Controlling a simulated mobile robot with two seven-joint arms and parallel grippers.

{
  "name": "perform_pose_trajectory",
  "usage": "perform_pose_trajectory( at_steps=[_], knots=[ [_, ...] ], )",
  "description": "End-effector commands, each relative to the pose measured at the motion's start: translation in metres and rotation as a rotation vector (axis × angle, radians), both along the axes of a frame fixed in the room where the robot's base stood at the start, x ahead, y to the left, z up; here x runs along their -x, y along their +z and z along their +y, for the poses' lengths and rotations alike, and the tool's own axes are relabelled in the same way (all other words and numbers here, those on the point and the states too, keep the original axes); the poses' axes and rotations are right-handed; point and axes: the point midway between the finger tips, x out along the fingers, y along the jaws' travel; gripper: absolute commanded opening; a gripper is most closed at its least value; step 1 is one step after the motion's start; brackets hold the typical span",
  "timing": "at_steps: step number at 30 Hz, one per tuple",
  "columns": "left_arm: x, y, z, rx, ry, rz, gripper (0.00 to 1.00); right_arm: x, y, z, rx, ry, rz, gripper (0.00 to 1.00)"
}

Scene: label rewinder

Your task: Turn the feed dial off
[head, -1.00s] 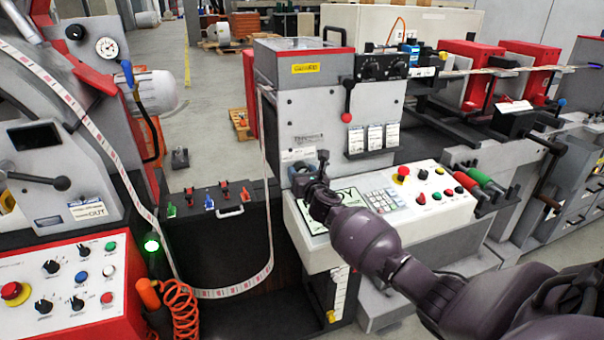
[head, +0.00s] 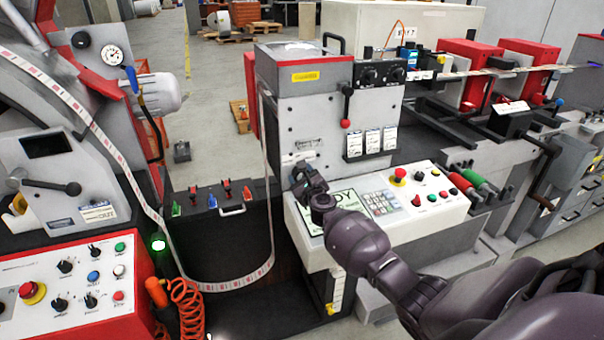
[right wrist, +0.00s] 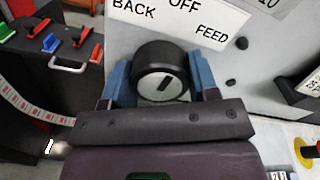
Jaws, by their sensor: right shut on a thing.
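The feed dial (right wrist: 160,72) is a round black knob with a grey face on the grey machine panel. In the right wrist view it sits between the two blue fingers of my right gripper (right wrist: 160,80), which are shut on its sides. The black mark on its face slants toward the upper right. The white label plate (right wrist: 165,18) above it reads BACK at left, OFF at the top and FEED at right. In the head view my right gripper (head: 302,174) is at the lower left of the panel and hides the dial. My left gripper is out of view.
The white control console (head: 425,222) with keypad and buttons lies right of the gripper, beneath my arm. A black box with small levers (head: 225,235) and the label web (head: 268,150) are to the left. A red-ended lever (head: 346,105) hangs above.

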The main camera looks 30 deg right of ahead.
Motion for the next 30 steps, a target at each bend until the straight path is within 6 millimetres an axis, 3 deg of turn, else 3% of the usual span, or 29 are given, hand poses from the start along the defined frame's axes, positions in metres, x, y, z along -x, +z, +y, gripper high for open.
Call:
perform_pose_trajectory(
  at_steps=[21,22,26,30],
  knots=[
    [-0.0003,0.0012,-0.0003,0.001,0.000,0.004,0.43,0.0005,-0.0016,0.0001,0.082,0.000,0.022,0.31],
    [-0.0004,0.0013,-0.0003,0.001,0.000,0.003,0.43,0.0005,-0.0016,0.0001,0.082,0.000,0.022,0.57],
    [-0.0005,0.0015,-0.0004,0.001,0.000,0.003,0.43,0.0004,-0.0013,0.0002,0.081,0.000,0.022,0.77],
    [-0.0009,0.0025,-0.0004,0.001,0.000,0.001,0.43,0.0002,-0.0008,0.0001,0.081,0.000,0.020,0.80]
  ],
)
